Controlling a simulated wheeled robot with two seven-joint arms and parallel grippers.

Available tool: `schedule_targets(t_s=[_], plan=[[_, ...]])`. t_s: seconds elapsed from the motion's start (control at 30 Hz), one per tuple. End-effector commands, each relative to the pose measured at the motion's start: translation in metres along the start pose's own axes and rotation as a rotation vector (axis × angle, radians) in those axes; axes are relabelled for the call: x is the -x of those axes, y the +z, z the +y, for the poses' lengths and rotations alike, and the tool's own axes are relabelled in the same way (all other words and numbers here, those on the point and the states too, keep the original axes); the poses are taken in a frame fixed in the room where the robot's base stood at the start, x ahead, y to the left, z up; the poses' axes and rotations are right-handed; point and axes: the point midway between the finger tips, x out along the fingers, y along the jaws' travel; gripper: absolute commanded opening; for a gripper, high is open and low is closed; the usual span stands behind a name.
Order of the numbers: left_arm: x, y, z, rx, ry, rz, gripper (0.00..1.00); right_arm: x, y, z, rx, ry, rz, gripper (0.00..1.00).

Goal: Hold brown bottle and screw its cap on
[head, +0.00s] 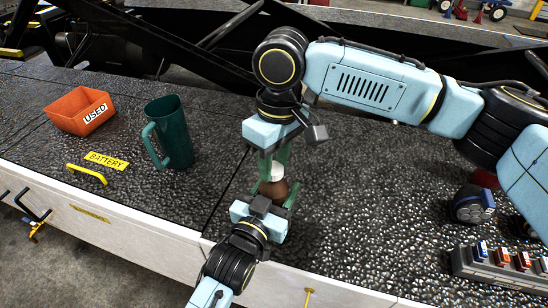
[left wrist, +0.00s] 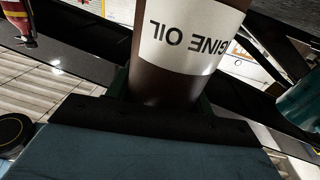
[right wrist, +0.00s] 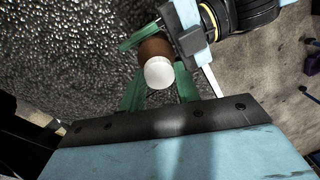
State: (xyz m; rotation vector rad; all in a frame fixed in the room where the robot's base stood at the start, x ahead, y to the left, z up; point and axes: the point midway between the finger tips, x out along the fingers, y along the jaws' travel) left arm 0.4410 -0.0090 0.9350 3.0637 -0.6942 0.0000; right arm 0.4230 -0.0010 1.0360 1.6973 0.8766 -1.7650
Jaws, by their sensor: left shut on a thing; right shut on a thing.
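The brown bottle (head: 272,190) is upright near the bench's front edge, between the green fingers of my left gripper (head: 274,196). The left wrist view shows its brown body (left wrist: 165,82) close up, with a white "ENGINE OIL" label (left wrist: 190,38) appearing upside down. My right gripper (head: 273,160) points down from above and is shut on the white cap (head: 272,173). The cap (right wrist: 159,73) also shows in the right wrist view, in line with the bottle top (right wrist: 155,49). It appears to touch the bottle; the threads are hidden.
A green jug (head: 172,135) and an orange "USED" bin (head: 80,110) stand on the left of the dark textured bench. A yellow handle (head: 87,173) lies near the "BATTERY" label. A switch box (head: 500,262) and a dark blue object (head: 472,205) are at right.

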Motion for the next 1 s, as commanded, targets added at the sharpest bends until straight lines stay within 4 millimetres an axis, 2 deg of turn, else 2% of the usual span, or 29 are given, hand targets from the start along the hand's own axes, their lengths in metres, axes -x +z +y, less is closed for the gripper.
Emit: schedule_targets(t_s=[0.2, 0.23, 0.37, 0.43, 1.0], plan=[[0.0001, 0.0004, 0.0002, 0.0, 0.0, -0.001, 0.11, -0.005, 0.0002, 0.0002, 0.0, -0.001, -0.001, 0.11], [0.0001, 0.0004, 0.0002, 0.0, 0.0, -0.001, 0.0, -0.0048, 0.0001, 0.0003, 0.0, -0.001, -0.001, 0.11], [0.0001, 0.0004, 0.0002, 0.0, 0.0, -0.001, 0.0, -0.0048, 0.0001, 0.0001, -0.044, -0.001, 0.004, 0.11], [0.0001, 0.0004, 0.0002, 0.0, 0.0, -0.001, 0.0, -0.0047, 0.0, -0.0001, -0.122, -0.001, 0.012, 0.11], [0.0001, 0.0008, 0.0, 0.0, 0.0, -0.002, 0.0, -0.0054, 0.0001, -0.0019, -1.179, -0.002, 0.105, 0.11]])
